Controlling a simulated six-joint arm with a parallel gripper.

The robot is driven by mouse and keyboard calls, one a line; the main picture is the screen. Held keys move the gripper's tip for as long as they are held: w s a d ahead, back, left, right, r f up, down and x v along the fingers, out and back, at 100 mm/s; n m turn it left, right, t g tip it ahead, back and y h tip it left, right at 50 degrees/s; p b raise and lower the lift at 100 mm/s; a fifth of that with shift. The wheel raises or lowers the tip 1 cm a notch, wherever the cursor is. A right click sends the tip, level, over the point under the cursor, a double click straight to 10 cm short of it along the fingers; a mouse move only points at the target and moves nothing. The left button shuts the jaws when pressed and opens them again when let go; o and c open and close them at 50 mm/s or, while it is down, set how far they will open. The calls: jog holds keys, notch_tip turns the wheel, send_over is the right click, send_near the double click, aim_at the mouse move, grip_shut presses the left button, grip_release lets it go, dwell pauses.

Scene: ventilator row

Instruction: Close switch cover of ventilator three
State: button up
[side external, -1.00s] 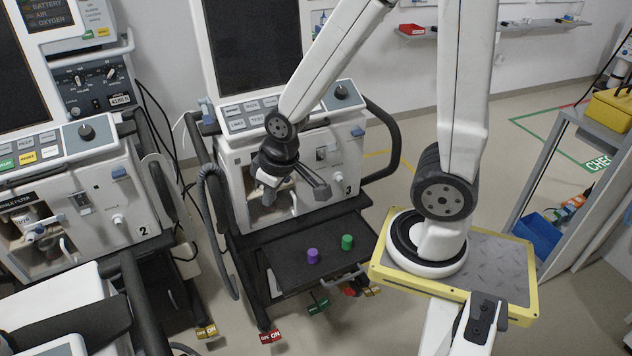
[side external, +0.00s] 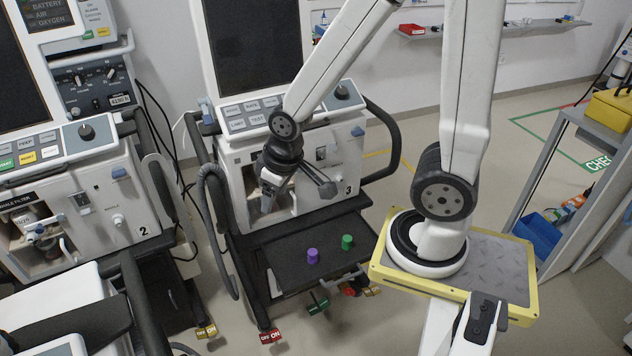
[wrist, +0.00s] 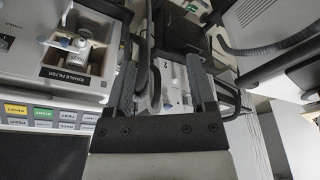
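Ventilator three (side external: 300,195) is the white machine in the middle of the side view, with a "3" on its front. A small dark switch area (side external: 321,153) shows on its front, left of a blue knob. It is too small to tell how its cover stands. In the wrist view my gripper (wrist: 162,66) is open, with nothing between the fingers. That view shows a filter compartment (wrist: 83,45) on the left, but not ventilator three's switch.
Ventilator two (side external: 95,215) stands to the left. Ventilator three's dark tray (side external: 290,262) sticks out below, bearing a purple piece (side external: 313,256) and a green piece (side external: 347,242). A grey hose (side external: 212,215) and a black handle (side external: 385,140) flank the machine.

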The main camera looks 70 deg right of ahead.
jog(key=w+d+f+m+t+h, duration=0.1)
jog(key=w+d+f+m+t, duration=0.15)
jog(key=d, duration=0.65)
jog(key=m+t+h, duration=0.2)
jog(key=m+h, duration=0.3)
jog(key=m, duration=0.1)
send_near(332, 144)
jog(key=w, duration=0.1)
jog(key=shift+d+f+n+g, duration=0.25)
jog(key=shift+d+f, duration=0.1)
jog(key=shift+d, duration=0.05)
jog(key=shift+w+f, duration=0.1)
jog(key=shift+w, duration=0.05)
jog(key=shift+x, duration=3.75)
grip_shut()
